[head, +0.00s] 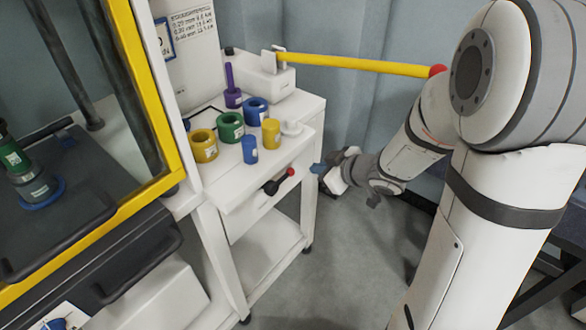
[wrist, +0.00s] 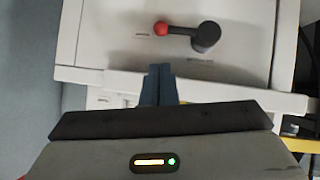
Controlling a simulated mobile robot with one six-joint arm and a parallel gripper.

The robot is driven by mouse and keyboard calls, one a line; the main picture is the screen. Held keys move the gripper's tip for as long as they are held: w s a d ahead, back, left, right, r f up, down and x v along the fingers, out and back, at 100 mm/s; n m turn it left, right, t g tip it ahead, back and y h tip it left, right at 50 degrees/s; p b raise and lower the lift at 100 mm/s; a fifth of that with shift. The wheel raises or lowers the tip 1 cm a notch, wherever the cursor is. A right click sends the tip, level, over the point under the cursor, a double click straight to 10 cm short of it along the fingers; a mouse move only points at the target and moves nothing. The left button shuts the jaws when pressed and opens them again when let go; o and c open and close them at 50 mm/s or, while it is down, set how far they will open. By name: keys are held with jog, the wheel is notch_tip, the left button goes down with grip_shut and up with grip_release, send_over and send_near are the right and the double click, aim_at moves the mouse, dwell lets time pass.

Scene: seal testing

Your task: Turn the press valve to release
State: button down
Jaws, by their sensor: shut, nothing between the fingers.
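The press valve (head: 270,187) is a short black lever with a red knob on the front panel of the white cart. In the head view its knob points right and slightly up. In the wrist view the black pivot of the valve (wrist: 206,37) is at the top, and its red knob (wrist: 161,28) points left. My gripper (head: 318,168) is right of the valve and apart from it. In the wrist view its blue fingers (wrist: 160,72) are together and empty, below the red knob in the picture.
A long yellow bar with a red end (head: 350,64) reaches out from a white block above my gripper. Several coloured rings and cylinders, including a green ring (head: 230,126), stand on the cart top. A yellow-framed press enclosure (head: 150,85) is at left. Grey floor is open below my gripper.

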jog(key=shift+a, duration=0.1)
jog(key=b+x, duration=0.2)
jog(key=x, duration=0.8)
dwell(0.3)
jog(key=shift+a, duration=0.15)
